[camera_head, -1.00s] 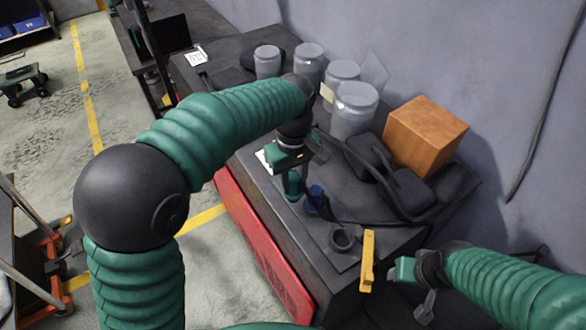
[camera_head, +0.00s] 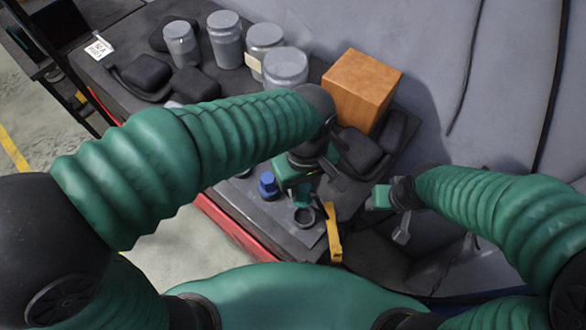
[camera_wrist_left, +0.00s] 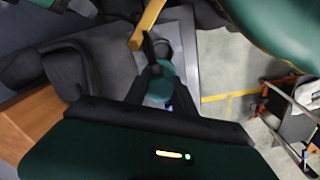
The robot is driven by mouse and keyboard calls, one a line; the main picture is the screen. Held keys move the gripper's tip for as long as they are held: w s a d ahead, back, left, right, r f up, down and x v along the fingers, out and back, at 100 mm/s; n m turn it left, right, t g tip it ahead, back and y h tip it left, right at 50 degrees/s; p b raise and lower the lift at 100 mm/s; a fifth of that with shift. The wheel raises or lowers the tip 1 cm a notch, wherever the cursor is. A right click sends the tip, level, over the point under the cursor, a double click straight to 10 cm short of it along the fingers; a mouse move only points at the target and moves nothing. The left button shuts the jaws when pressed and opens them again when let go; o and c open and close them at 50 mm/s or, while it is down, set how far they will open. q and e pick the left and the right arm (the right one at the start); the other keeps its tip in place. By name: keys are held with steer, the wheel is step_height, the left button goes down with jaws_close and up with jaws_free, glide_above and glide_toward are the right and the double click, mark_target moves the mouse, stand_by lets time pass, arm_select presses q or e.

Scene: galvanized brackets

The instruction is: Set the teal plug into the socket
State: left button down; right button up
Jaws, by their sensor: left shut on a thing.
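My left gripper (camera_head: 303,188) is shut on the teal plug (camera_head: 303,199), which hangs below it in the head view. The plug also shows between the dark fingers in the left wrist view (camera_wrist_left: 160,90). The socket (camera_head: 304,218), a dark round ring on a grey plate, lies just below the plug in the head view. In the left wrist view the socket (camera_wrist_left: 164,47) shows beyond the plug, partly behind a finger. The plug is outside the ring; the height gap is hard to judge. My right gripper (camera_head: 380,196) is off to the right, its fingers unclear.
A blue plug-like piece (camera_head: 268,186) stands left of the socket. A yellow bar (camera_head: 333,234) is close on the socket's right. Black cases (camera_head: 358,152), an orange-brown box (camera_head: 362,90) and several grey jars (camera_head: 285,68) stand behind. The bench's front edge is near.

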mark_target(307, 205)
arm_select(q)
steer(key=f+b, duration=0.1)
steer(key=s+d+f+b, duration=0.1)
steer(key=f+b, duration=0.1)
steer(key=shift+s+d+f+b, duration=0.3)
steer(key=shift+f, duration=0.1)
steer(key=shift+w+a+r, duration=0.1)
steer(key=shift+w+a, duration=0.05)
steer(key=shift+w, duration=0.15)
steer(key=shift+a, duration=0.2)
steer(key=shift+s+a+r, duration=0.15)
steer(key=shift+s+a, duration=0.05)
steer(key=shift+s, duration=0.5)
steer(key=shift+s+p, duration=0.15)
steer(key=shift+p, duration=0.15)
steer(key=shift+w+d, duration=0.25)
steer(key=shift+d, duration=0.25)
arm_select(e)
steer(key=f, duration=0.1)
steer(key=s+d+f, duration=0.1)
steer(key=f, duration=0.1)
steer(key=shift+s+d, duration=0.15)
steer(key=shift+s, duration=0.15)
arm_select(q)
steer(key=shift+s+a, duration=0.1)
steer(key=shift+a, duration=0.05)
